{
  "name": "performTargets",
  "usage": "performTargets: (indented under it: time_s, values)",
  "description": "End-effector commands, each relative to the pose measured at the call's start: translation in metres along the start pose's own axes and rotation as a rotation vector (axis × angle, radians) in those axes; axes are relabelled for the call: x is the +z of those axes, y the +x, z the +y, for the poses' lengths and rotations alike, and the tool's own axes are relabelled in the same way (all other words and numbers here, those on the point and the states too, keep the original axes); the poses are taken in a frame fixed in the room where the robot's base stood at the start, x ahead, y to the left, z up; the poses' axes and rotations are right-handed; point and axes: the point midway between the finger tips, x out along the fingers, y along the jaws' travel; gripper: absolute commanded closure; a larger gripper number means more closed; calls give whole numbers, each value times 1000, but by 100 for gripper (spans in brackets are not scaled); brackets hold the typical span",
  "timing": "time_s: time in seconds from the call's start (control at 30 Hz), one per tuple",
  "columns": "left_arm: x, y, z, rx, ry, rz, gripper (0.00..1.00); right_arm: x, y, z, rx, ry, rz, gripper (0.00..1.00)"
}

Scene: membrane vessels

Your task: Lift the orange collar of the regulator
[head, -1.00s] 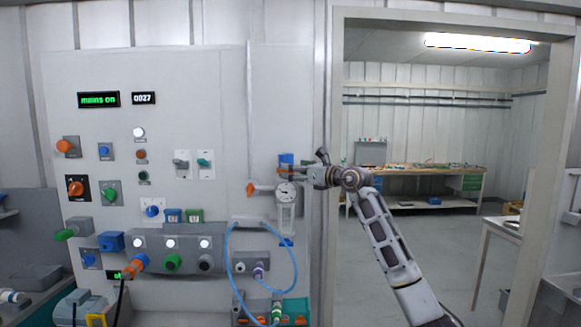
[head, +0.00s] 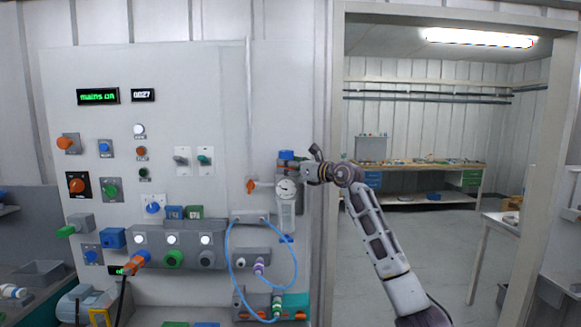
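The regulator hangs on the right part of the panel. It has a blue knob (head: 286,155) on top, a round white gauge (head: 287,187) and a clear bowl (head: 286,217) below. My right gripper (head: 304,171) comes in from the right at the height between knob and gauge, with its fingers at the regulator's body. My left gripper is not in view.
An orange valve handle (head: 262,184) sits just left of the gauge. A blue hose (head: 230,262) loops below the regulator. The door frame (head: 331,110) stands close to the right of the regulator. Beyond it is a room with a workbench (head: 430,166).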

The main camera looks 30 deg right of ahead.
Motion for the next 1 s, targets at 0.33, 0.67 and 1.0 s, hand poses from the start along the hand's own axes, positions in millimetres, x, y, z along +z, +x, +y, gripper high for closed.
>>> performTargets:
  time_s: [0.33, 0.67, 1.0]
  values:
    - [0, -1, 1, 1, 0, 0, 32, 3, 0, 0, -1, -1, 0, 87]
    - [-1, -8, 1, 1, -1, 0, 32, 16, -1, -1, -2, -1, -2, 87]
    - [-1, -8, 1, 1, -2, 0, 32, 18, -1, -1, -2, 0, -8, 32]
